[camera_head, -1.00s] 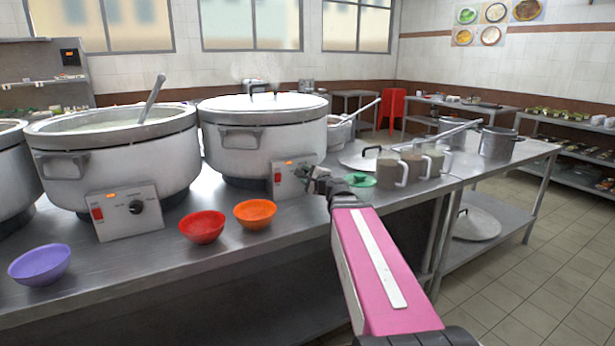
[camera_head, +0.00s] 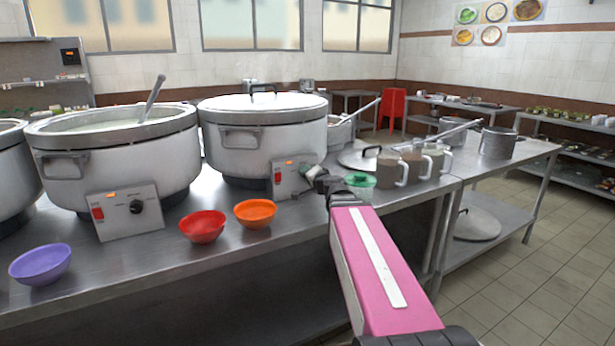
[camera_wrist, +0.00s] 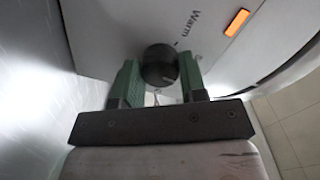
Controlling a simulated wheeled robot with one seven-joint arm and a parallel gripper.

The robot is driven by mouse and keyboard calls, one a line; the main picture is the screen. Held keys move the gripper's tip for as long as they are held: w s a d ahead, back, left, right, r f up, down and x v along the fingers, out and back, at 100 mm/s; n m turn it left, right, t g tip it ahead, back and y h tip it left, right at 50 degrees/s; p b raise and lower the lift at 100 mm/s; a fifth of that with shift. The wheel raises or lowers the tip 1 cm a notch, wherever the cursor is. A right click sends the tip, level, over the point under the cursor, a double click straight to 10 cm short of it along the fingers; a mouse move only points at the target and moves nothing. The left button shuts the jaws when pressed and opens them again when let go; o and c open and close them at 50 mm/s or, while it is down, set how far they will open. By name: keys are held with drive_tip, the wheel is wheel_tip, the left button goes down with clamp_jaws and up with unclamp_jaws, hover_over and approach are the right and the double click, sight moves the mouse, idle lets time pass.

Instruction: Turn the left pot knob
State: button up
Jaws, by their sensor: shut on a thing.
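The open pot (camera_head: 110,155) at left has a control box (camera_head: 127,212) with a black knob (camera_head: 136,206) and a red switch; my gripper is well to the right of it. The lidded pot (camera_head: 262,140) stands to its right, with its own control box (camera_head: 280,182). My gripper (camera_head: 312,178) is at the right side of this second box and hides its knob in the head view. In the wrist view the green fingers of my gripper (camera_wrist: 159,68) are shut on that black knob (camera_wrist: 160,62), one on each side. The word "Warm" and a lit orange lamp (camera_wrist: 236,22) show on the panel.
A red bowl (camera_head: 202,227), an orange bowl (camera_head: 255,213) and a purple bowl (camera_head: 40,265) lie along the counter front. A green bowl (camera_head: 360,181) and several mugs (camera_head: 392,170) stand close to the right of my gripper. The floor at right is clear.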

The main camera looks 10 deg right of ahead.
drive_tip(key=shift+s+n, duration=0.1)
drive_tip(key=shift+n, duration=0.4)
drive_tip(key=o, duration=0.9)
